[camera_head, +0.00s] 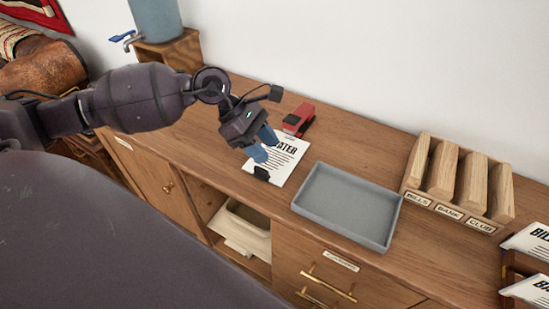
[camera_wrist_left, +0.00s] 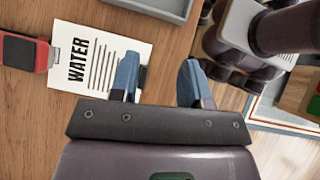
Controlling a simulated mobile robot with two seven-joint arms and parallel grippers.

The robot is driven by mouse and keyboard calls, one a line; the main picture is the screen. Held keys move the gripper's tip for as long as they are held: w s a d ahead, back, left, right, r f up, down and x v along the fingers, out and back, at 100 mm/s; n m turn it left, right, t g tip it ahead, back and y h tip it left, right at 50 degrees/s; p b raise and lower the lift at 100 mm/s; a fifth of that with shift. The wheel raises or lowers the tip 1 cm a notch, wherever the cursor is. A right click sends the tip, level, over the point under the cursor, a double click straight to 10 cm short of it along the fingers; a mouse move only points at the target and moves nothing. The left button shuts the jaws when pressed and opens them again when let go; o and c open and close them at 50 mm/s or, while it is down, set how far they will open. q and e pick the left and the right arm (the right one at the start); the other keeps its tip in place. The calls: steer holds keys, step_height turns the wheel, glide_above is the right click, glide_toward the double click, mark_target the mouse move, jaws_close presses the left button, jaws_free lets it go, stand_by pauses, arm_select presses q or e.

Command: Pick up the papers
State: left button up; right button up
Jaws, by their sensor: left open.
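A white paper headed "WATER" (camera_head: 285,158) lies flat on the wooden sideboard, left of the grey tray. It also shows in the left wrist view (camera_wrist_left: 105,58). A small black clip (camera_head: 262,173) sits at the paper's front edge. My left gripper (camera_head: 262,144) is open, with blue fingertips over the left part of the paper. In the left wrist view its fingers (camera_wrist_left: 158,80) are apart with nothing held; one overlaps the paper near the black clip and the other is past the sideboard's edge. Contact with the paper cannot be told. My right gripper is not seen.
A red stapler-like object (camera_head: 299,119) lies behind the paper. The empty grey tray (camera_head: 347,240) is to its right. A wooden sorter (camera_head: 448,208) labelled BILLS, BANK, CLUB stands farther right. More printed papers (camera_head: 530,240) are at the right edge. A blue dispenser (camera_head: 156,20) stands back left.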

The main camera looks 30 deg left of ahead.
mark_target(260, 169)
arm_select(q)
steer(key=a+m+y, duration=0.2)
steer(key=a+y, duration=0.2)
steer(key=a, duration=0.2)
steer(key=shift+g+h, duration=0.3)
steer(key=shift+g, duration=0.1)
steer(key=x, duration=1)
steer(key=shift+w+f+b, duration=0.3)
steer(key=shift+f+b, duration=0.1)
steer(key=shift+f, duration=0.05)
steer(key=shift+c, duration=0.3)
jaws_close()
